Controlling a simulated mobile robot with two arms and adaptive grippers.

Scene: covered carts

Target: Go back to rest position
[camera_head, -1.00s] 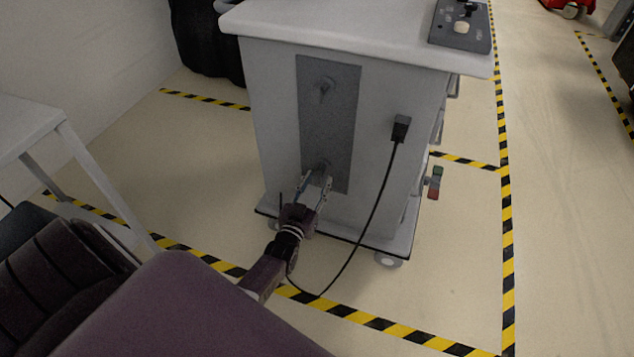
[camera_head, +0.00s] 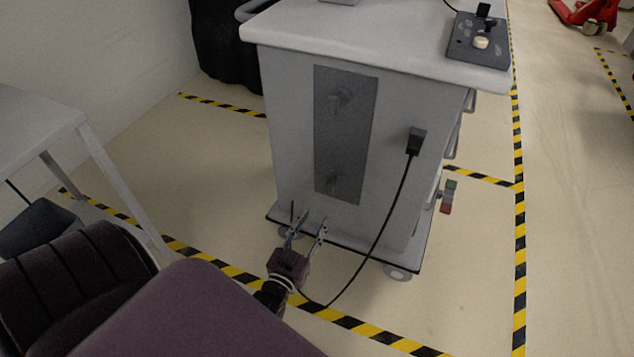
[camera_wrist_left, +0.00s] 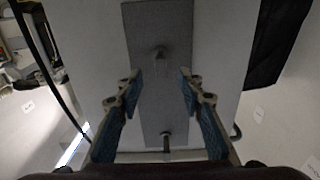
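My left gripper (camera_head: 306,229) is open and empty in the head view, low in front of the grey cart (camera_head: 400,95). In the left wrist view its two fingers (camera_wrist_left: 160,84) stand wide apart with nothing between them. Behind them is the cart's dark grey panel (camera_head: 345,135) with an upper and a lower knob. The panel also shows in the left wrist view (camera_wrist_left: 160,100). The gripper looks apart from the lower knob. My right gripper is in neither view.
A black cable (camera_head: 385,215) hangs from a plug on the cart down to the floor near my left gripper. A white table (camera_head: 40,125) stands at the left. A black covered object (camera_head: 225,45) is behind the cart. Open floor lies at the right, marked with yellow-black tape (camera_head: 519,240).

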